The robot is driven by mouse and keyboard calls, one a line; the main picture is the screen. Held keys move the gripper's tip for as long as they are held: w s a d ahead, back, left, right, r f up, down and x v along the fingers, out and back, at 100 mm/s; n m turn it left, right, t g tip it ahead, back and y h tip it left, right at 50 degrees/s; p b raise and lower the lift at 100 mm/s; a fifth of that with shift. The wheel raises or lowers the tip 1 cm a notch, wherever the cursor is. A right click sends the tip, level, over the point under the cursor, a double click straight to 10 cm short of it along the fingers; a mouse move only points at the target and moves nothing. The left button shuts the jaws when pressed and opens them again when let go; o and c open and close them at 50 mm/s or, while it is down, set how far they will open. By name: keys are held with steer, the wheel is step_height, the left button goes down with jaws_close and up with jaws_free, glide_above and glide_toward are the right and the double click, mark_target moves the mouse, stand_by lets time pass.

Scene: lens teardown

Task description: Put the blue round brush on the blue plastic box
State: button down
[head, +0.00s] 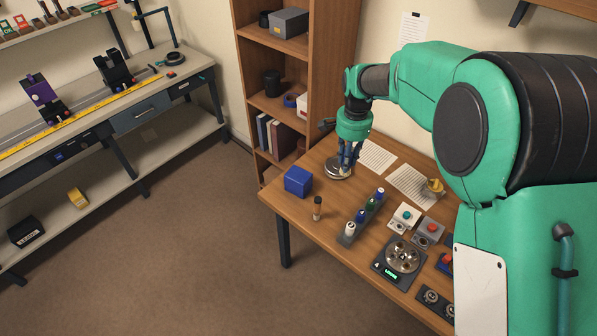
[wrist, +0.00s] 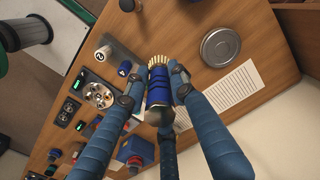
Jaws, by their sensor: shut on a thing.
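The blue round brush (wrist: 158,85) is held between the fingers of my gripper (wrist: 160,82) in the wrist view. Its pale bristles point up in that picture, and it has a blue body with a metallic end. In the head view my gripper (head: 347,160) is over the table near a round metal lid, and the brush is too small to make out clearly there. The blue plastic box (head: 298,181) stands on the table at its left corner, to the left of my gripper and apart from it. The box does not show in the wrist view.
The round metal lid (head: 338,167) lies behind the box's right side. A small brown bottle (head: 317,208) stands in front of the box, and a rack (head: 349,235) of capped bottles is nearby. Button boxes and a scale (head: 399,262) fill the right. A shelf unit (head: 312,70) stands behind.

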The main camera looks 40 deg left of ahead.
steer(key=s+a+n+p, duration=0.2)
steer(key=s+a+p, duration=0.2)
steer(key=s+p, duration=1.2)
steer(key=shift+w+f+p, duration=0.15)
steer(key=shift+w+f, duration=0.15)
steer(key=shift+f, duration=0.5)
steer(key=shift+w+f+p, duration=0.2)
steer(key=shift+w+f, duration=0.1)
steer(key=shift+f, duration=0.45)
steer(key=shift+w+f+p, duration=0.15)
steer(key=shift+w+f, duration=0.15)
steer(key=shift+f, duration=0.5)
steer(key=shift+a, duration=0.1)
steer(key=p, duration=0.2)
glide_toward(298, 174)
steer(key=shift+f, duration=0.1)
steer(key=shift+f, duration=0.15)
steer(key=shift+f+p, duration=0.6)
steer(key=shift+f, duration=1)
steer(key=shift+f, duration=0.2)
